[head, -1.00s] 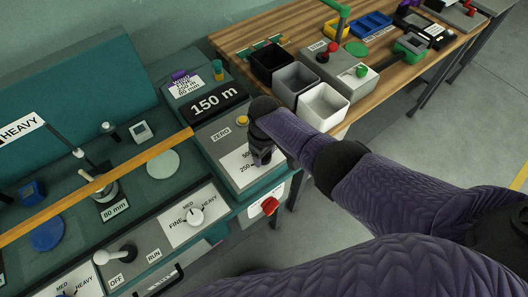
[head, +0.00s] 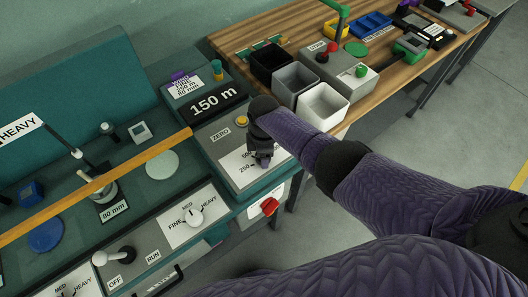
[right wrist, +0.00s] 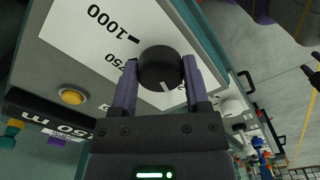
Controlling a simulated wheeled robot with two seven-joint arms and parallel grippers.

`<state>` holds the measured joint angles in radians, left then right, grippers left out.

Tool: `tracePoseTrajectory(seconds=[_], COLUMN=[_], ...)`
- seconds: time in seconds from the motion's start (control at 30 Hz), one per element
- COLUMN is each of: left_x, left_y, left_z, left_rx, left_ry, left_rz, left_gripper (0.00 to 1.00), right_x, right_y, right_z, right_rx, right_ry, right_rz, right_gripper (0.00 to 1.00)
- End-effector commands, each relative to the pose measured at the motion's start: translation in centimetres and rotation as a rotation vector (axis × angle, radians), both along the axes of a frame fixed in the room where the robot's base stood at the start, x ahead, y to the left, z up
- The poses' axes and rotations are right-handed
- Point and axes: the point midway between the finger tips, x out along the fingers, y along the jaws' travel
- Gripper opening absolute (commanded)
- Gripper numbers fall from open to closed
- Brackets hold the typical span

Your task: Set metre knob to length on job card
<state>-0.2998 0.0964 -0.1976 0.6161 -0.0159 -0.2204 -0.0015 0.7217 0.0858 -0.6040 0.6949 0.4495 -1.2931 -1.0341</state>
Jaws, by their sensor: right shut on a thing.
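The metre knob (right wrist: 160,68) is dark and round with a white pointer line. It sits on a white dial plate (right wrist: 97,40) marked 1000 and 750 in the right wrist view. My right gripper (right wrist: 158,78) is shut on the knob, one finger on each side. In the head view my right gripper (head: 262,152) hides the knob and part of the scale; 250 shows beside it. The display (head: 214,100) reads 150 m. The job card (head: 185,87), under a purple clip, has print too small to read surely. My left gripper is not in view.
A yellow ZERO button (head: 241,121) lies close behind my right gripper, and a red switch (head: 270,206) sits on the cabinet front. Open bins (head: 322,106) stand on the wooden bench to the right. A FINE/MED/HEAVY knob (head: 194,216) is at the left.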

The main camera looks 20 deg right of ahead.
Motion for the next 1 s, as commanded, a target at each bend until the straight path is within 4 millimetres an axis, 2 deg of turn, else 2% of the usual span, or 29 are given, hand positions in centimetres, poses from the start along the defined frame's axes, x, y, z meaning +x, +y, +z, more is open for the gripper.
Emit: tracePoseTrajectory(seconds=[0.37,0.7,0.73,0.87,1.0], left_x=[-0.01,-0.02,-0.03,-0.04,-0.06], left_y=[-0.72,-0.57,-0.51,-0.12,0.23], left_z=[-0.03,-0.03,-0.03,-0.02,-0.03], left_rx=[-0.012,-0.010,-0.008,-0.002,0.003], left_ry=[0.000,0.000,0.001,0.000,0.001], left_rz=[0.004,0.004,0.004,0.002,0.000], left_gripper=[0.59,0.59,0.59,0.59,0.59], right_x=[0.16,0.18,0.18,0.14,0.09], right_y=[0.04,0.03,0.03,0.02,0.01], right_z=[0.15,0.17,0.17,0.13,0.08], right_rx=[0.001,0.001,0.001,0.000,0.000], right_ry=[-0.004,-0.005,-0.005,-0.004,-0.003], right_rz=[0.063,0.066,0.066,0.065,0.064], right_gripper=[0.01,0.01,0.66,0.94,0.95])
